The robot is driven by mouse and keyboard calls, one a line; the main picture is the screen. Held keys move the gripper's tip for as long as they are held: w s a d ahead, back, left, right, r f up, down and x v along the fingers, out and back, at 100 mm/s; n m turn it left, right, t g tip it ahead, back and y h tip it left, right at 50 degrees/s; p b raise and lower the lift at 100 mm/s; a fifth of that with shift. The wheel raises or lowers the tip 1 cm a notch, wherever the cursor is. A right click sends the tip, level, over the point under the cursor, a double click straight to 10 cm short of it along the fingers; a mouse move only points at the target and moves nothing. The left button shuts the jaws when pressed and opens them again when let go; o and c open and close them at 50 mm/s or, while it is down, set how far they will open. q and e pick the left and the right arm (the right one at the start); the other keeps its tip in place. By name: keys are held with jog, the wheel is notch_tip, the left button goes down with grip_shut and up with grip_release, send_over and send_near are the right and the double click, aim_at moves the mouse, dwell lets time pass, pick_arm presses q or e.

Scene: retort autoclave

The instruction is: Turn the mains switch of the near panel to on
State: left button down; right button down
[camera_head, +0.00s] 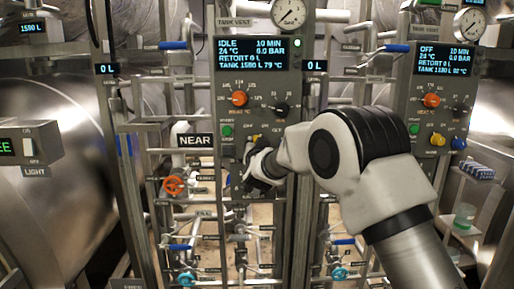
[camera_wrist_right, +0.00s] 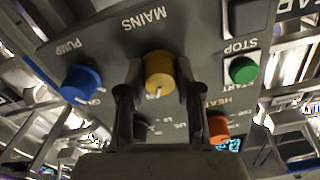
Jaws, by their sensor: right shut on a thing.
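My right gripper (camera_head: 260,163) is at the panel's lower part and hides most of the yellow mains switch (camera_head: 254,137). In the right wrist view, which shows the panel upside down, the yellow mains switch (camera_wrist_right: 159,66) sits between the two fingers of my right gripper (camera_wrist_right: 160,88), which is shut on it. The switch's pale pointer mark points down in that view, toward the knobs. My left gripper is not in view.
In the wrist view a blue pump knob (camera_wrist_right: 81,83), a green start button (camera_wrist_right: 243,70) and an orange heat knob (camera_wrist_right: 218,128) surround the mains switch. A second panel (camera_head: 446,85), reading OFF, stands to the right. Pipes and valves crowd the space below.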

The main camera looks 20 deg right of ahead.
jog(key=c, duration=0.8)
grip_release()
jog(key=v, duration=1.2)
jog(key=shift+w, duration=0.1)
